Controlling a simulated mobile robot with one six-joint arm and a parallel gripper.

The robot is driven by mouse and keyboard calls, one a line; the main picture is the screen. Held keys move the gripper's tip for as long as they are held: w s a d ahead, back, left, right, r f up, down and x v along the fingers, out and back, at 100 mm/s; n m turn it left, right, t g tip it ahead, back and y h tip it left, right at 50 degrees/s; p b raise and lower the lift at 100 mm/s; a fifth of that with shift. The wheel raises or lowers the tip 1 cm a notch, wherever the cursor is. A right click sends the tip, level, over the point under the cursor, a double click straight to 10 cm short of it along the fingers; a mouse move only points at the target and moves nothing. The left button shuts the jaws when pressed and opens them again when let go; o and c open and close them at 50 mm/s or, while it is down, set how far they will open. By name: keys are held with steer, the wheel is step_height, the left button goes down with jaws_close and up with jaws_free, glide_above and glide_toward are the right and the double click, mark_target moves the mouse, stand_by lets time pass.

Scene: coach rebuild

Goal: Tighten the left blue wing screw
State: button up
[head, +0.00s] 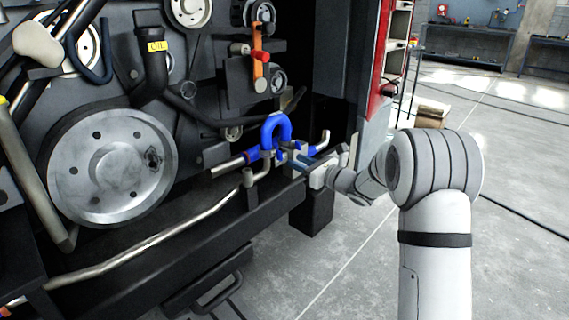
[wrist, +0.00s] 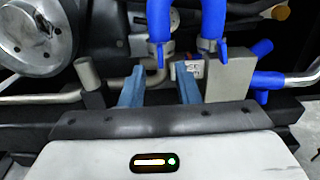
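A blue U-shaped hose (head: 276,128) stands on metal fittings at the engine's lower right. In the wrist view, its two ends come down side by side. The left blue wing screw (wrist: 160,56) sits below the left hose end, and the right blue wing screw (wrist: 222,56) below the right one. My gripper (wrist: 160,76) is open, its two blue fingers apart with nothing between them. The left wing screw appears in line with the gap, beyond the fingertips. In the head view my gripper (head: 302,162) is close on the right of the fittings; exact contact cannot be told.
A grey block (wrist: 228,76) stands just right of the right finger, and a dark grey cylinder (wrist: 90,76) left of the left one. A large metal pulley (head: 112,166) is at left. A black beam (head: 160,255) runs below. Open floor lies right.

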mark_target(278, 155)
steer(key=b+x, duration=0.1)
steer(key=x, duration=0.5)
steer(key=shift+w+a, duration=0.15)
steer(key=shift+a, duration=0.1)
jaws_close()
